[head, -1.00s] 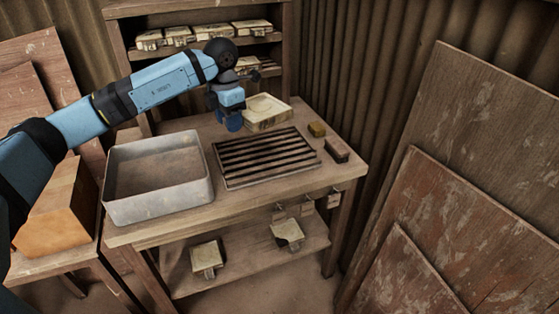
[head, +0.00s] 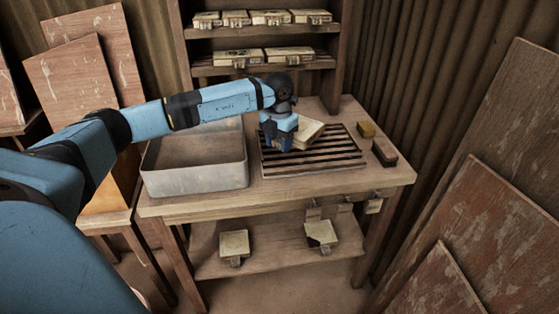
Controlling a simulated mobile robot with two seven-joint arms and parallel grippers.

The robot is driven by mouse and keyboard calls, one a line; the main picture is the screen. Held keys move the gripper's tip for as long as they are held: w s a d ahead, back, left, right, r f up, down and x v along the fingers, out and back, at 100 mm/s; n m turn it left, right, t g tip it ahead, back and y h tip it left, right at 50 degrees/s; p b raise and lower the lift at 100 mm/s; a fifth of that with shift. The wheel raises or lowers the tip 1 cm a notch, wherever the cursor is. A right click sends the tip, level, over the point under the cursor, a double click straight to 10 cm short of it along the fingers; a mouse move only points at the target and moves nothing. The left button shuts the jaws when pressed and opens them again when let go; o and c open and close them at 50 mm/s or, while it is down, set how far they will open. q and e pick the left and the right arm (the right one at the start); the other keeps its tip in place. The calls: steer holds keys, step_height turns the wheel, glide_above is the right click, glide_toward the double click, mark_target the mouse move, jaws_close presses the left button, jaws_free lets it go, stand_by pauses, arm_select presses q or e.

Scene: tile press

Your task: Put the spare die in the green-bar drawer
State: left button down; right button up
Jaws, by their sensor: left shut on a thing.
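A pale cream die block (head: 309,131) with a wooden look sits tilted at the back of the slatted rack. My left gripper (head: 280,147) is shut on its left side; the fingers are mostly hidden by the wrist, and I cannot tell whether the block touches the slats. Similar cream blocks with small metal fittings stand on the upper shelf (head: 270,27) and the shelf below it (head: 265,69). I cannot make out a drawer with a green bar. My right gripper is not in view.
A grey metal tray (head: 197,176) stands left of the dark slatted rack (head: 325,161) on the bench (head: 300,184). A yellowish block (head: 366,130) and a brown brush-like block (head: 385,152) lie at right. Two cream blocks (head: 234,244) (head: 321,233) rest on the low shelf. Boards lean at right.

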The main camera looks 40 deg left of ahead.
mark_target(279, 166)
arm_select(q)
steer(key=shift+f, duration=3.05)
steer(key=shift+f+b, duration=0.1)
steer(key=shift+b, duration=0.2)
steer(key=c, duration=0.6)
jaws_free()
